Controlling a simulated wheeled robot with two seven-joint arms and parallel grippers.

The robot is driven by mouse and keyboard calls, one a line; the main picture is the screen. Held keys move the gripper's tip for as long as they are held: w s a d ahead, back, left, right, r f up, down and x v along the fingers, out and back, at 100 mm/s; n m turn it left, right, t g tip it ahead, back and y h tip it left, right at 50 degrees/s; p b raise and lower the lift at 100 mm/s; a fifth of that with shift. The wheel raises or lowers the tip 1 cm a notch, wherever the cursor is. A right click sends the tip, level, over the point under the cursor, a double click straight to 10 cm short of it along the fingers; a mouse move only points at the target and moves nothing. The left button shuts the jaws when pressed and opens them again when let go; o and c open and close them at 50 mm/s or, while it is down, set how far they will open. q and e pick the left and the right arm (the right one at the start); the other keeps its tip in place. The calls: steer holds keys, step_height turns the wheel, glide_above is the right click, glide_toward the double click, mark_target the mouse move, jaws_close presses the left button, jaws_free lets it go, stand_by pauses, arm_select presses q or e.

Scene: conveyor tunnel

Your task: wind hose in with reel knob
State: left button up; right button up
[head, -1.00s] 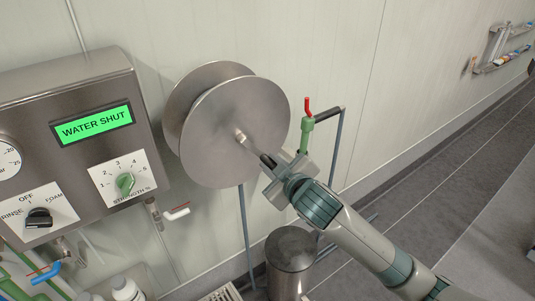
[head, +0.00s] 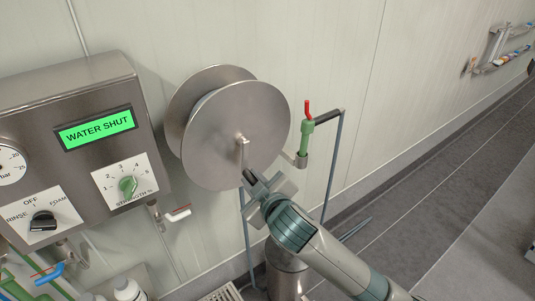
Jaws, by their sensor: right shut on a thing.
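The steel hose reel (head: 262,112) is mounted on the wall, its two round discs seen at an angle. A short crank arm (head: 241,150) hangs down from the reel's hub. My right gripper (head: 247,178) is shut at the crank's lower end, near the reel's lower edge. The knob it holds is hidden by the fingers. No wound hose can be made out between the discs. My left gripper is not in view.
A steel control box (head: 85,90) reading "WATER SHUT" is left of the reel. A green valve with a red lever (head: 307,135) and thin pipes stand to the right. A steel cylinder (head: 287,275) is below my arm. Open floor lies right.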

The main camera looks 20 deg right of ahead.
steer(key=shift+s+a+r, duration=0.1)
steer(key=shift+s+a, duration=0.2)
steer(key=shift+a, duration=0.45)
steer(key=a+r+p, duration=0.1)
steer(key=p, duration=0.1)
steer(key=s+a+r+p, duration=0.1)
steer(key=a, duration=0.1)
steer(key=shift+s+a+r+p, duration=0.15)
steer(key=shift+a+r+p, duration=0.15)
steer(key=shift+p, duration=0.1)
